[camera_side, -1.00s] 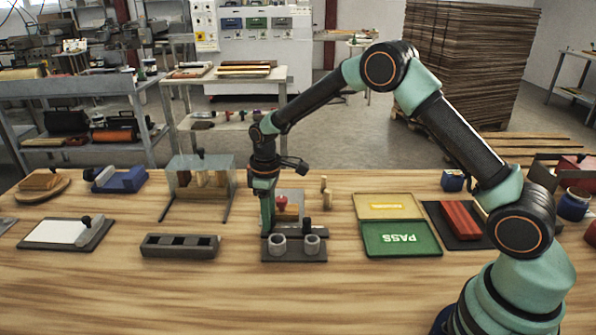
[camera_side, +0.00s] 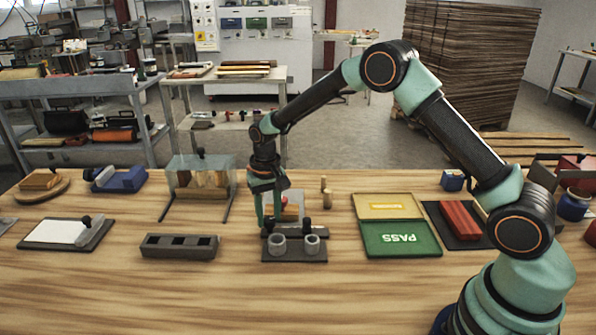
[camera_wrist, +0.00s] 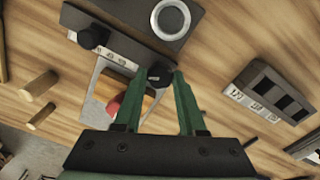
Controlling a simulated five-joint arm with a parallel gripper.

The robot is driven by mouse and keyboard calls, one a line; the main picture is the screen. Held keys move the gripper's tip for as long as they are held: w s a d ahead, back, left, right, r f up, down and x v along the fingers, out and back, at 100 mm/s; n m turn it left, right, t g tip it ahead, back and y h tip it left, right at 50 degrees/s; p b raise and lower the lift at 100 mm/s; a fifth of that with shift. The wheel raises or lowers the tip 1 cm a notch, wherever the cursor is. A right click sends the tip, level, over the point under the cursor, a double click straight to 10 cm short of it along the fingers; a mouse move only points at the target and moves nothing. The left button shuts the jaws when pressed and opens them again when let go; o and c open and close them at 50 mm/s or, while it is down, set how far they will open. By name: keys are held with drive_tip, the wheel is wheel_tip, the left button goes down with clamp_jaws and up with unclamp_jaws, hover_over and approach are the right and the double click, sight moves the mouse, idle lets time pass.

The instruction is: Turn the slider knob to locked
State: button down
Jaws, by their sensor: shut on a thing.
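My gripper (camera_side: 268,230) points down at the left of a dark fixture (camera_side: 295,256) that carries two grey round cups. In the wrist view its two fingertips (camera_wrist: 158,76) are shut on a black knob (camera_wrist: 160,72) at one end of a pale labelled strip (camera_wrist: 120,60). A second black knob (camera_wrist: 93,37) stands towards the other end of that strip; it also shows to the right of my gripper in the side view (camera_side: 306,224). The strip's lettering is too small to read. My fingers mostly hide the held knob in the side view.
A grey plate with a red knob (camera_wrist: 114,105) and an orange block stands close behind the fixture. Two wooden pegs (camera_wrist: 39,84) stand nearby. A dark slotted tray (camera_side: 180,246) lies to the left, and a green PASS tray (camera_side: 400,238) to the right. The front bench is clear.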

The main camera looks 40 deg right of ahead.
sight(269, 219)
drive_tip(key=m, duration=0.4)
drive_tip(key=shift+r+m, duration=0.15)
drive_tip(key=shift+m, duration=0.15)
idle(0.5)
drive_tip(key=shift+c, duration=2.4)
unclamp_jaws()
wheel_tip(269, 219, up, 12)
